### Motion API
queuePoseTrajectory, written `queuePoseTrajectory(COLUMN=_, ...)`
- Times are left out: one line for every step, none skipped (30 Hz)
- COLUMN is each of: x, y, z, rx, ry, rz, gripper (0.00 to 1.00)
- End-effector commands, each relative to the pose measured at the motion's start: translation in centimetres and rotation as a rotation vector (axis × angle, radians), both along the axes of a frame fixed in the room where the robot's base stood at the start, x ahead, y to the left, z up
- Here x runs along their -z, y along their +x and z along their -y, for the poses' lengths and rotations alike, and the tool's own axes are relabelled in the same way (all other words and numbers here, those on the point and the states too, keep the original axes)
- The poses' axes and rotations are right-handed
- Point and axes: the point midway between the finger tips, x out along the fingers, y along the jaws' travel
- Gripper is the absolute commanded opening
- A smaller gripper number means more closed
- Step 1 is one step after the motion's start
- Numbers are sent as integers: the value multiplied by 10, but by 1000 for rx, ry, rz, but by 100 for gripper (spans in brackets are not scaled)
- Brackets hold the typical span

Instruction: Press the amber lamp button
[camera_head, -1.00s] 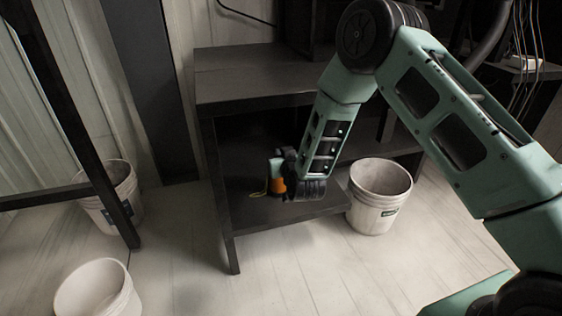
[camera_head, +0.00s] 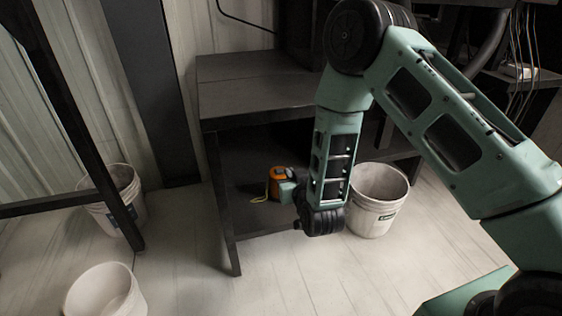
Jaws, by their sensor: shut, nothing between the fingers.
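An orange and dark device (camera_head: 278,177) with a thin yellow cord sits on the lower shelf of the dark bench. I cannot make out an amber lamp button on it at this size. My gripper (camera_head: 286,191) hangs at the end of my wrist, right by the device's near side and partly overlapping it in the picture. It is shut and empty. The fingertips are too small and dark to see clearly, and I cannot tell whether they touch the device.
The dark bench (camera_head: 255,98) has its top above the shelf, with a front leg at the left. A white bucket (camera_head: 376,212) stands at its right. Two more buckets (camera_head: 112,210) (camera_head: 105,292) stand at the left, beside a dark frame. Pale floor in front is clear.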

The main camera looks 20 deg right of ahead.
Motion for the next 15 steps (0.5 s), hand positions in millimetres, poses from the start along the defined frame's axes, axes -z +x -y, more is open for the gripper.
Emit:
queuePoseTrajectory(x=0, y=0, z=0, rx=0, ry=0, rz=0, gripper=0)
queuePoseTrajectory(x=0, y=0, z=0, rx=0, ry=0, rz=0, gripper=0)
queuePoseTrajectory(x=-1, y=0, z=-1, rx=-3, ry=2, rz=-2, gripper=0)
queuePoseTrajectory(x=-3, y=0, z=-3, rx=-6, ry=5, rz=-8, gripper=0)
queuePoseTrajectory(x=-5, y=0, z=-5, rx=-13, ry=8, rz=-17, gripper=0)
queuePoseTrajectory(x=-9, y=0, z=-10, rx=-24, ry=15, rz=-37, gripper=0)
queuePoseTrajectory(x=-14, y=0, z=-15, rx=-37, ry=22, rz=-55, gripper=0)
queuePoseTrajectory(x=-18, y=-2, z=-22, rx=-53, ry=30, rz=-80, gripper=0)
queuePoseTrajectory(x=-26, y=-5, z=-31, rx=-79, ry=41, rz=-121, gripper=0)
queuePoseTrajectory(x=-32, y=-8, z=-40, rx=-102, ry=49, rz=-156, gripper=0)
queuePoseTrajectory(x=-39, y=-12, z=-49, rx=-127, ry=57, rz=-193, gripper=0)
queuePoseTrajectory(x=-48, y=-19, z=-61, rx=-162, ry=66, rz=-247, gripper=0)
queuePoseTrajectory(x=-55, y=-26, z=-69, rx=-189, ry=69, rz=-289, gripper=0)
queuePoseTrajectory(x=-61, y=-34, z=-77, rx=-216, ry=70, rz=-332, gripper=0)
queuePoseTrajectory(x=-70, y=-46, z=-88, rx=-252, ry=69, rz=-387, gripper=0)
